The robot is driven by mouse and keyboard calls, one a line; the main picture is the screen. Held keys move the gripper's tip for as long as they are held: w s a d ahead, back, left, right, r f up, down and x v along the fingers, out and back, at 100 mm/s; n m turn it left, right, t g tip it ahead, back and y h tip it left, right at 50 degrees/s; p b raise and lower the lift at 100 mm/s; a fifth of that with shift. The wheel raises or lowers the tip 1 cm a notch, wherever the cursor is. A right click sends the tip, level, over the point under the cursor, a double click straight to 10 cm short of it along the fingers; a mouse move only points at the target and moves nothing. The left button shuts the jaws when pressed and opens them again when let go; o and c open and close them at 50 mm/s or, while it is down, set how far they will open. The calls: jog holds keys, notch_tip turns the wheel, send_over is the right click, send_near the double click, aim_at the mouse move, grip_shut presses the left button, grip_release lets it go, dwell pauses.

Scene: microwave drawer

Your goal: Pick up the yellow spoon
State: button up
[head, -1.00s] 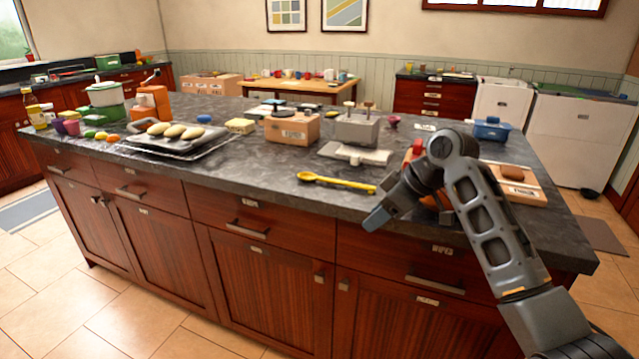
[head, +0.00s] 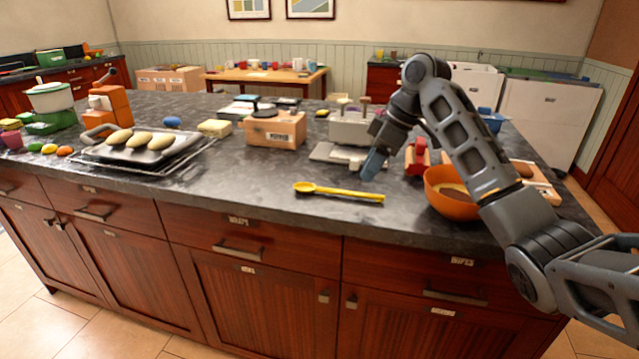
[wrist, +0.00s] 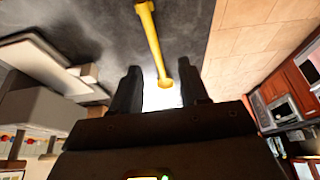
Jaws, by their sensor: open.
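The yellow spoon (head: 338,192) lies flat on the dark stone counter (head: 250,205) near its front edge, bowl to the left and handle to the right. My gripper (head: 369,178) is above the counter by the handle end of the spoon. In the wrist view, my gripper (wrist: 164,88) is open, and the handle end of the spoon (wrist: 154,45) shows between its two fingers. I cannot tell the height gap between fingers and spoon. The spoon's bowl is cut off in the wrist view.
An orange bowl (head: 450,205) stands right of the spoon. Behind are a grey scale-like device (head: 340,155) and a cardboard-coloured box (head: 275,131). A tray with loaves (head: 143,150) is at the left.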

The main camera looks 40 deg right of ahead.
aim_at(352, 192)
jog(key=shift+w+d+r, duration=0.1)
jog(key=shift+w+d, duration=0.05)
jog(key=shift+w, duration=0.15)
jog(key=shift+w+f, duration=0.15)
jog(key=shift+f, duration=0.1)
jog(key=shift+p+x, duration=0.55)
jog(key=shift+x, duration=3)
jog(key=shift+c, duration=0.4)
grip_shut()
